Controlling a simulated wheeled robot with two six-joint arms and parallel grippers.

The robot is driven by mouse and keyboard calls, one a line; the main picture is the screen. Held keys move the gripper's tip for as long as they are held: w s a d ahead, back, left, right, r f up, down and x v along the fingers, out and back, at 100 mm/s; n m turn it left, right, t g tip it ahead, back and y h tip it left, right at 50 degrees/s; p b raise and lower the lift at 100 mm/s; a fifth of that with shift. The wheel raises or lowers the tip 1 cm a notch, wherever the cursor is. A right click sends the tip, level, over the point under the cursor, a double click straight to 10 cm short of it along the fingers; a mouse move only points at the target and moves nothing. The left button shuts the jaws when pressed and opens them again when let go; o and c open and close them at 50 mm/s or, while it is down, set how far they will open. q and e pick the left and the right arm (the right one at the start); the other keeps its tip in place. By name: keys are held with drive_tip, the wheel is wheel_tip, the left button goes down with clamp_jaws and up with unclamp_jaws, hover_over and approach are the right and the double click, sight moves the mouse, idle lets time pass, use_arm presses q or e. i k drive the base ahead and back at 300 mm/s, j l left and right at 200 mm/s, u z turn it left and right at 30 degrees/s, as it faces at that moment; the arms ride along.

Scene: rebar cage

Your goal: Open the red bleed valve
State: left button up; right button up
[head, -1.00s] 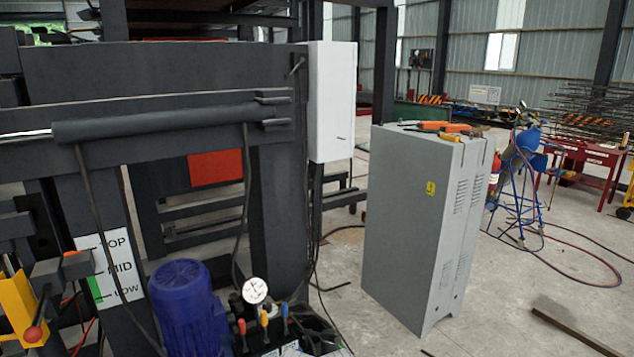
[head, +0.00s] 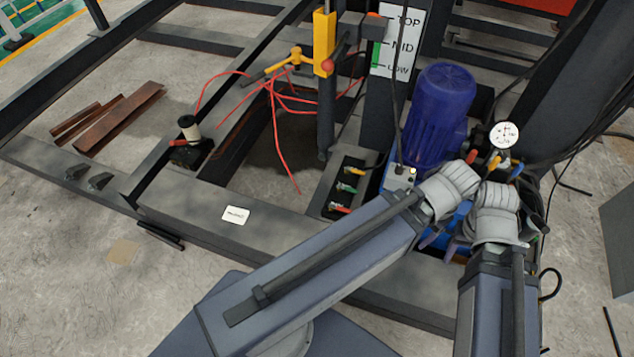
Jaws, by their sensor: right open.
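A red-handled lever (head: 472,157) stands beside an orange lever (head: 493,162) and a blue lever (head: 516,170), below the round gauge (head: 504,134) on the pump unit. A smaller red-handled fitting (head: 340,209) is in a black box left of the pump, with green and yellow ones. I cannot tell which red part is the bleed valve.
The blue motor (head: 446,115) rises behind my wrists. A dark frame (head: 190,225) spans the floor, with a white card (head: 236,214) on it. Red hoses (head: 272,90) hang by the yellow post. A grey cabinet (head: 620,225) is at the right edge.

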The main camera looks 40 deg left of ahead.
sight(339, 208)
drive_tip(key=u, duration=1)
drive_tip(key=i+l, duration=0.1)
drive_tip(key=i, duration=0.2)
drive_tip(key=j, duration=0.25)
drive_tip(key=i+z, duration=0.05)
